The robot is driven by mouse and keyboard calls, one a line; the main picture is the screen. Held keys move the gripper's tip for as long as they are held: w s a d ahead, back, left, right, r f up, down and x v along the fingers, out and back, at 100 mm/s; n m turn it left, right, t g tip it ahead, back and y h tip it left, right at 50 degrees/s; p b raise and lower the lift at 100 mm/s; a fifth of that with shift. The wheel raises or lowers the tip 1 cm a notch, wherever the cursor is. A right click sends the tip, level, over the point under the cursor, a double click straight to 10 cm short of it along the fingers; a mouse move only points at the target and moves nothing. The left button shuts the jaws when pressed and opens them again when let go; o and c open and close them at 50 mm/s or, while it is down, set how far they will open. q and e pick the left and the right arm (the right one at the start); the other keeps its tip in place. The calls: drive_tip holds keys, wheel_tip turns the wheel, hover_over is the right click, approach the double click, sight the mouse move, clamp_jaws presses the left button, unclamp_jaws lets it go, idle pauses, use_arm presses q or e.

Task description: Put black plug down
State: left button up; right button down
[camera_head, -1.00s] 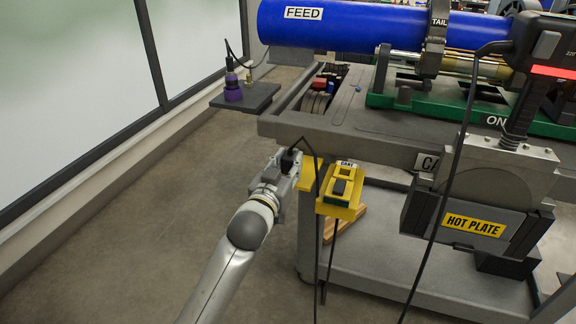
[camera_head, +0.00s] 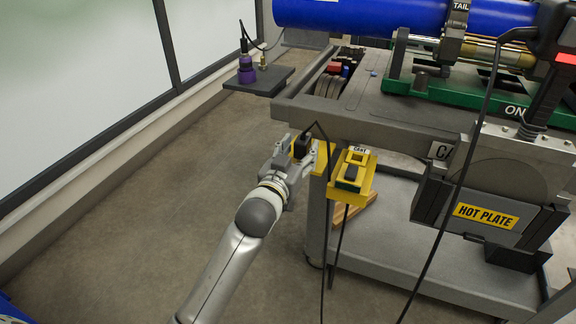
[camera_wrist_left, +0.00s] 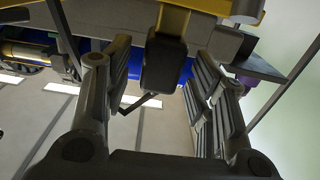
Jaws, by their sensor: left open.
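The black plug (camera_head: 302,145), with a black cord, sits at the yellow bracket (camera_head: 323,160) on the cart's near left corner. My left gripper (camera_head: 303,152) is there with its fingers spread to either side of the plug. In the left wrist view the plug (camera_wrist_left: 165,65) stands between the two open fingers of the gripper (camera_wrist_left: 157,90), with a gap on each side. The yellow bracket (camera_wrist_left: 200,4) is right behind it at the top edge. Whether the plug rests fully on the bracket is hard to see. My right gripper is not in view.
A yellow box (camera_head: 366,172) hangs on the cart's front beside the bracket. The hot plate (camera_head: 487,210) hangs further right, its cord crossing in front of the cart. A dark side shelf (camera_head: 258,82) carries a purple fitting (camera_head: 246,72). The floor (camera_head: 170,190) left of the cart is clear.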

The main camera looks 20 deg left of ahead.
use_arm(q)
drive_tip(key=s, duration=1.1)
drive_tip(key=s+f+g, duration=0.3)
drive_tip(key=f+g, duration=0.1)
drive_tip(key=f, duration=0.7)
drive_tip(key=s+f+g, duration=0.3)
drive_tip(key=f, duration=0.8)
drive_tip(key=s+f+m+g, duration=0.1)
drive_tip(key=s+f+g, duration=0.7)
drive_tip(key=s+f, duration=1)
drive_tip(key=shift+s+a+f+m+p, duration=0.15)
drive_tip(key=shift+s+a+m+p, duration=0.25)
drive_tip(key=shift+s, duration=0.35)
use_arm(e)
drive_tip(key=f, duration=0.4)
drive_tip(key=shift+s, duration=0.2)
